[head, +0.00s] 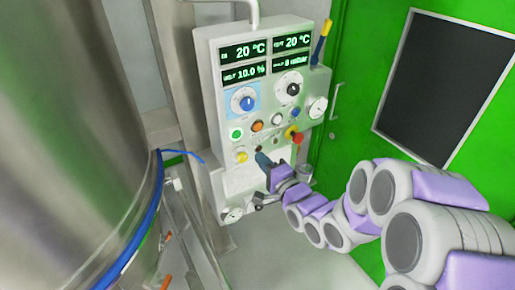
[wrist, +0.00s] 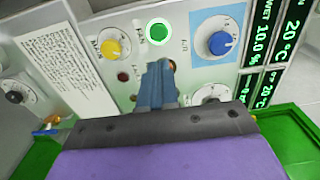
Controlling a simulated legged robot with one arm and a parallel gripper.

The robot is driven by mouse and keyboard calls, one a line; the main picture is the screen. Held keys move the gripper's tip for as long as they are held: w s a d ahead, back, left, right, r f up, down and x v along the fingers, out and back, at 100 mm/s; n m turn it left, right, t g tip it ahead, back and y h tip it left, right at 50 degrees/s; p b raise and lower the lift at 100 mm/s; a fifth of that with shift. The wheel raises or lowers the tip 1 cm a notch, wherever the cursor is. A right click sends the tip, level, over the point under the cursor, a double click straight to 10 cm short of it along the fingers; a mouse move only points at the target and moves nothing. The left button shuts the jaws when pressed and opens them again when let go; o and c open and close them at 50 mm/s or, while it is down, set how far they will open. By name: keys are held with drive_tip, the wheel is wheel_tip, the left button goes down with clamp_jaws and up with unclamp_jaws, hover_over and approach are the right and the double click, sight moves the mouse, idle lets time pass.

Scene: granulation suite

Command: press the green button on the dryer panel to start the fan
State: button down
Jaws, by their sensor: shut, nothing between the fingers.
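The dryer panel (head: 262,75) is a pale box with lit displays, dials and buttons. Its round green button (head: 236,133) sits at the left of a row of buttons, below the blue dial. The green button also shows in the wrist view (wrist: 158,31), bright green in a pale ring and unobstructed. My gripper (head: 262,159) is shut and empty, in front of the lower panel, below and to the right of the green button. In the wrist view the closed fingertips (wrist: 160,68) appear just below the button; I cannot tell the gap to the panel.
An orange button (head: 257,126), a yellow knob (head: 241,156) and a red mushroom button (head: 298,138) are close by. A large steel vessel (head: 70,120) stands at the left. A green door (head: 375,70) with a dark window is at the right.

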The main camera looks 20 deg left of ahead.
drive_tip(key=b+v, duration=0.2)
drive_tip(key=b, duration=0.7)
drive_tip(key=shift+s+f, duration=0.1)
drive_tip(key=shift+s, duration=0.05)
idle(0.5)
